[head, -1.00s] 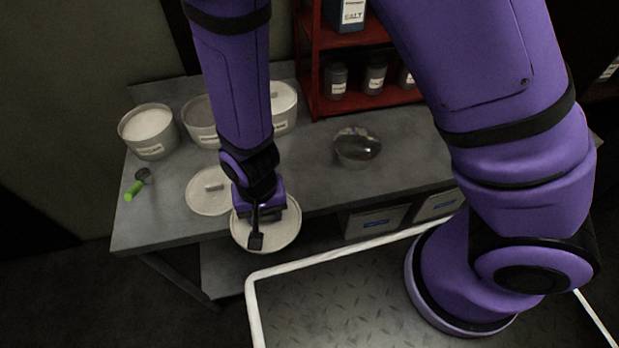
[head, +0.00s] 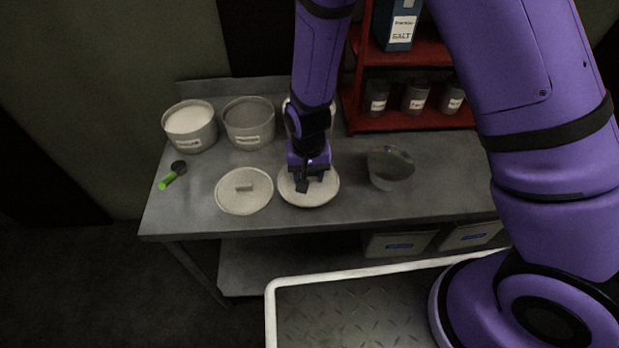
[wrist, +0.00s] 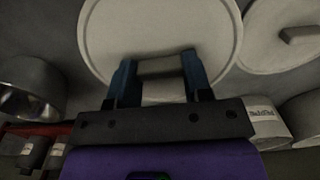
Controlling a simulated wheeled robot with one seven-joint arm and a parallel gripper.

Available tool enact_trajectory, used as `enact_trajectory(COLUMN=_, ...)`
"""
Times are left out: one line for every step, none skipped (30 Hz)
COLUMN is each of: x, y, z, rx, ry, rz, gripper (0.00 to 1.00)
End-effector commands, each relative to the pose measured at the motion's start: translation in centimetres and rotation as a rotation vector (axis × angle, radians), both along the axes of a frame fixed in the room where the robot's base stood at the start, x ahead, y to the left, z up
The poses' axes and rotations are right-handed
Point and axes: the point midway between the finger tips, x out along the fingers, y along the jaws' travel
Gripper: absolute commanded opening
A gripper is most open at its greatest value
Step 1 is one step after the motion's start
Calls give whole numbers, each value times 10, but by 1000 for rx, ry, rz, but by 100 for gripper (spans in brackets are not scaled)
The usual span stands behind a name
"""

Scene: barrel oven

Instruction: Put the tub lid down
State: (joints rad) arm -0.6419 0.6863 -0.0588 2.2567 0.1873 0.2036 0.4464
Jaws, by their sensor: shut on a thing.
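My gripper (head: 310,184) is shut on the handle of a round pale tub lid (head: 326,190). The lid is over the grey metal table (head: 350,207), near its front edge. In the wrist view the two blue-grey fingers (wrist: 160,68) stand on either side of the lid's handle, and the lid (wrist: 110,30) lies flat beyond them. I cannot tell whether the lid touches the table. A second pale lid (head: 244,203) lies on the table just left of it; it also shows in the wrist view (wrist: 262,52).
Two open tubs (head: 190,122) (head: 249,120) stand at the back left; a third is mostly hidden behind my arm. A green-handled scoop (head: 170,177) lies at the left. A bowl (head: 390,170) stands right of the held lid. A red shelf (head: 350,108) stands behind.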

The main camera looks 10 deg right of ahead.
Motion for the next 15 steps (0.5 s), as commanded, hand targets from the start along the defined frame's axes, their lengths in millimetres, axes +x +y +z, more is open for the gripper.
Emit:
enact_trajectory(x=3, y=-1, z=0, rx=0, ry=0, rz=-1, gripper=23)
enact_trajectory(x=5, y=-2, z=-1, rx=0, ry=-1, rz=-2, gripper=23)
enact_trajectory(x=10, y=-4, z=-1, rx=0, ry=-1, rz=-3, gripper=23)
enact_trajectory(x=14, y=-6, z=-1, rx=1, ry=-2, rz=-3, gripper=23)
enact_trajectory(x=12, y=-5, z=-7, rx=-1, ry=1, rz=-1, gripper=23)
enact_trajectory(x=11, y=-5, z=-13, rx=-2, ry=3, rz=0, gripper=23)
enact_trajectory(x=11, y=-5, z=-18, rx=-2, ry=3, rz=0, gripper=23)
enact_trajectory(x=11, y=-5, z=-22, rx=-1, ry=2, rz=0, gripper=23)
enact_trajectory(x=11, y=-5, z=-28, rx=-2, ry=3, rz=0, gripper=23)
enact_trajectory(x=11, y=-5, z=-31, rx=-2, ry=3, rz=0, gripper=23)
enact_trajectory(x=11, y=-5, z=-34, rx=-1, ry=2, rz=0, gripper=23)
enact_trajectory(x=11, y=-4, z=-36, rx=0, ry=0, rz=0, gripper=23)
enact_trajectory(x=11, y=-4, z=-36, rx=0, ry=0, rz=0, gripper=23)
enact_trajectory(x=11, y=-4, z=-37, rx=0, ry=0, rz=0, gripper=23)
enact_trajectory(x=11, y=-4, z=-36, rx=1, ry=-1, rz=0, gripper=23)
